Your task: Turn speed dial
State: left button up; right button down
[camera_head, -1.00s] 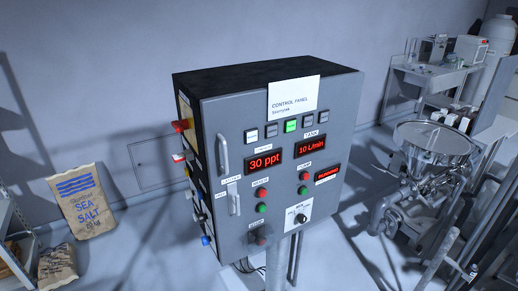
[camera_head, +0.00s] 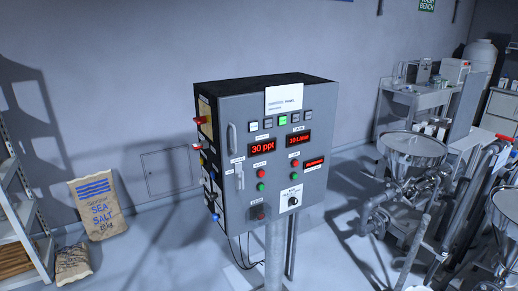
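The grey control panel (camera_head: 270,218) stands on a post in the middle of the view, its front turned slightly right. The dial (camera_head: 292,201) is a small black knob on a white plate at the lower right of the panel front. Its exact setting is too small to read. Red displays read 30 ppt (camera_head: 262,148) and 10 L/min (camera_head: 299,140). One button (camera_head: 282,120) in the top row glows green. Neither of my grippers is in view.
Sea salt bags (camera_head: 98,207) lean by the wall at left, beside a shelf (camera_head: 22,215). A metal hopper (camera_head: 412,150) with pipes stands at right, and a bench (camera_head: 420,100) with equipment is behind. Open floor lies on both sides of the post.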

aim_at(213, 196)
jog(key=i+j+z, duration=0.25)
jog(key=i+j, duration=0.4)
jog(key=i, duration=0.15)
jog(key=i+j+z, duration=0.25)
jog(key=i+j, duration=0.5)
jog(key=j, duration=0.05)
